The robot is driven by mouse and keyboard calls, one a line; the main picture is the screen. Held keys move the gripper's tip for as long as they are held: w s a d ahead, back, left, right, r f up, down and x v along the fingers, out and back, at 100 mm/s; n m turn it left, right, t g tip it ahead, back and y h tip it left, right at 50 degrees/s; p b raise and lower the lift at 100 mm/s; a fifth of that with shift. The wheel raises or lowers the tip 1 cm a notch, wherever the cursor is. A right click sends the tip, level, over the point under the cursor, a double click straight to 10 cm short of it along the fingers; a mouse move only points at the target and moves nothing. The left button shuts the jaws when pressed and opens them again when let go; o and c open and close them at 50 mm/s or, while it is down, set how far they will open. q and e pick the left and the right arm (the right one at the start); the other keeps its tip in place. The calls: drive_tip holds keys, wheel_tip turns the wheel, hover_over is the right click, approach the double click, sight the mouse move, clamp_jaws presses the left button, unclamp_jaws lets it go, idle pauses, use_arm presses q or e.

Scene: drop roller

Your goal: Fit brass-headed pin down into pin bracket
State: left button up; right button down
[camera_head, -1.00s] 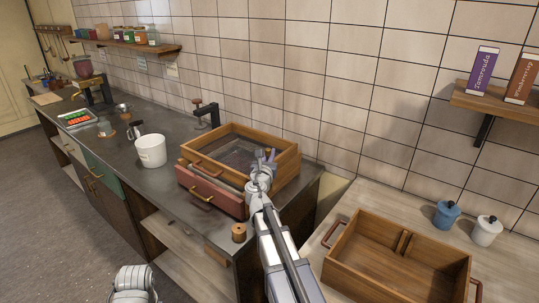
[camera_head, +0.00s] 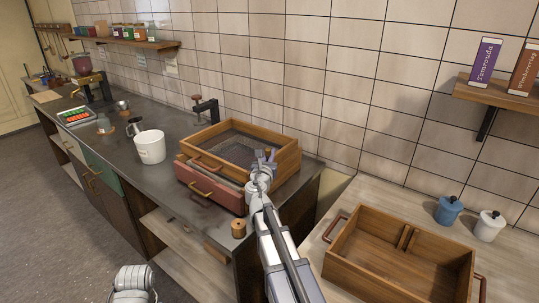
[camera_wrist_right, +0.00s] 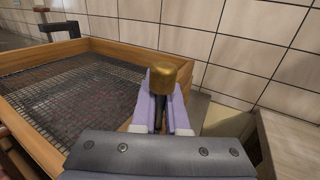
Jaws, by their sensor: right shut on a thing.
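My right gripper (camera_head: 264,160) is over the right end of a wooden-framed sieve (camera_head: 282,155). In the right wrist view its two lilac fingers (camera_wrist_right: 162,103) are shut on the brass-headed pin (camera_wrist_right: 170,78). The round brass head stands up above the fingertips, and a dark shank shows between the fingers. The pin's lower end is hidden by the fingers. I cannot pick out the pin bracket for certain; it may be hidden behind my gripper. My left gripper is out of view; only part of my left arm shows at the bottom.

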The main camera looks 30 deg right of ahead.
drive_tip(key=shift+f+b, duration=0.8)
drive_tip(key=shift+f, duration=0.05)
drive_tip(key=shift+r+p, duration=0.25)
drive_tip(key=shift+p, duration=0.05)
drive_tip(key=shift+r+p, duration=1.4)
drive_tip(key=shift+r, duration=0.05)
drive_tip(key=shift+f+b, duration=1.6)
drive_tip(key=c, duration=0.9)
unclamp_jaws()
drive_tip(key=shift+o, duration=0.2)
drive_tip(key=v, duration=0.8)
